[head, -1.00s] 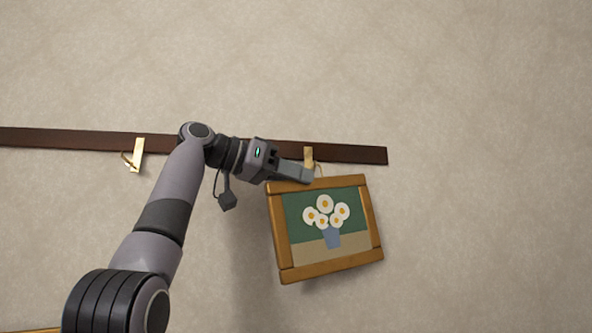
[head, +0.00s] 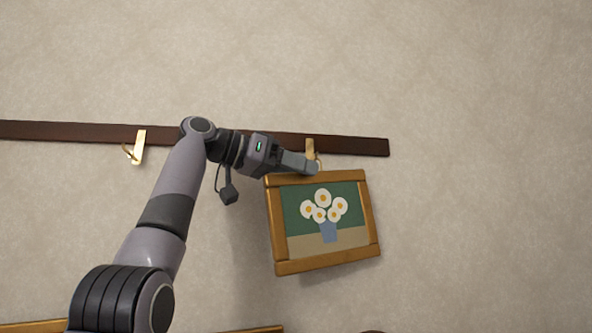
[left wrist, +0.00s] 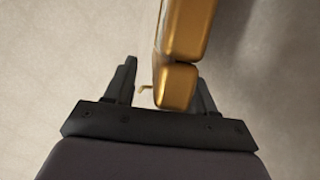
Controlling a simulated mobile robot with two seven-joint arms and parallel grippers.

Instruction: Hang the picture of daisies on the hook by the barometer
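The picture of daisies (head: 325,263), in a wooden frame, is at the wall below the right brass hook (head: 310,148), tilted with its right side higher along the bottom. The hook's curl shows just above the frame's top edge; I cannot tell whether the picture bears on it. My left gripper (head: 312,169) is at the frame's top edge. In the left wrist view the frame (left wrist: 180,50) lies between the fingers, close to the right one, with a gap to the left finger, so the gripper looks open around it. My right gripper and a recognisable barometer are not in view.
A dark wooden rail (head: 60,131) runs along the wall. A second brass hook (head: 138,147) on it is empty, left of my arm. Wooden edges (head: 255,329) show at the bottom. The wall to the right is bare.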

